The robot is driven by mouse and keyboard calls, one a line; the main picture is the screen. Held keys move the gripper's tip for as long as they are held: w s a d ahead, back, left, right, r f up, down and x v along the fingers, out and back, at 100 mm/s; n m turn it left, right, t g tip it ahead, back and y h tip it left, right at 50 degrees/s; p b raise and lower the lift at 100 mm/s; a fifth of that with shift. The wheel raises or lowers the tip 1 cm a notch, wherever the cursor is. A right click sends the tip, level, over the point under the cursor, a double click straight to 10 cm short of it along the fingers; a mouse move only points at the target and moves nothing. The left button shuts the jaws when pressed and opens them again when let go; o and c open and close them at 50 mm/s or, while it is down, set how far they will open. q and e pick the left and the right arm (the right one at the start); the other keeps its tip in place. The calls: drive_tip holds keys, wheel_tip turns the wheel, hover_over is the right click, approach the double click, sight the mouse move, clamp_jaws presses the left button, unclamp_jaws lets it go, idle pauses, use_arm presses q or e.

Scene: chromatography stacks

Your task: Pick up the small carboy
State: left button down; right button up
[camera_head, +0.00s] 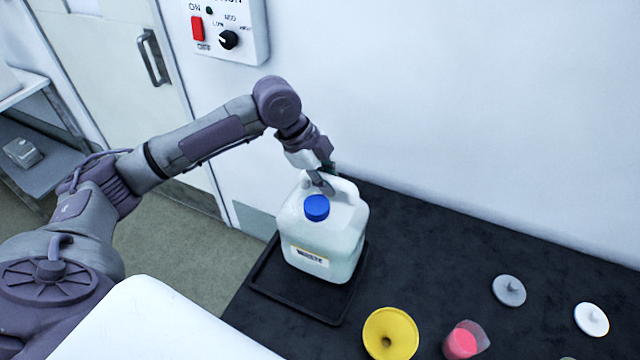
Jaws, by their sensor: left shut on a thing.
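The small carboy (322,240) is a white translucent jug with a blue cap (316,207) and a label reading like "WASTE". It stands upright on a black tray (275,284) at the left end of the dark bench. My left gripper (322,181) comes down from above and behind the cap and is shut on the carboy's top handle. The fingertips are partly hidden against the handle. My right gripper is not in view.
A yellow funnel (391,334), a beaker with pink liquid (465,341), a grey lid (509,290) and a white lid (591,319) lie on the dark bench (440,250). A wall stands close behind. A control box (228,28) hangs above my left arm.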

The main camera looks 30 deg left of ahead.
sight(333, 220)
use_arm(q)
drive_tip(key=d+r+b, duration=0.2)
drive_tip(key=d+r, duration=0.4)
drive_tip(key=d, duration=0.4)
drive_tip(key=s+f+n+t+y, duration=0.1)
drive_tip(key=n, duration=0.2)
drive_tip(key=s+a+f+n+y, duration=0.1)
drive_tip(key=n, duration=0.2)
drive_tip(key=a+f+n+t+y, duration=0.1)
drive_tip(key=n, duration=0.2)
drive_tip(key=shift+s+a+t, duration=0.25)
drive_tip(key=shift+s+t, duration=0.05)
drive_tip(key=shift+s, duration=0.1)
drive_tip(key=n, duration=0.1)
drive_tip(key=s+a+n+y, duration=0.1)
drive_tip(key=n, duration=0.1)
drive_tip(key=a+f+n+y, duration=0.1)
drive_tip(key=n, duration=0.1)
drive_tip(key=shift+s+b, duration=0.2)
drive_tip(key=shift+b, duration=0.1)
drive_tip(key=shift+s+a+f+n+y, duration=0.2)
drive_tip(key=shift+a+n+y, duration=0.1)
drive_tip(key=shift+n, duration=0.45)
drive_tip(key=shift+s+a+f+n+y, duration=0.15)
drive_tip(key=shift+a+n+y, duration=0.15)
drive_tip(key=shift+n, duration=0.4)
drive_tip(key=shift+s+a+f+n+y, duration=0.1)
drive_tip(key=shift+s+a+n+y, duration=0.15)
drive_tip(key=shift+n, duration=0.5)
drive_tip(key=shift+r, duration=0.1)
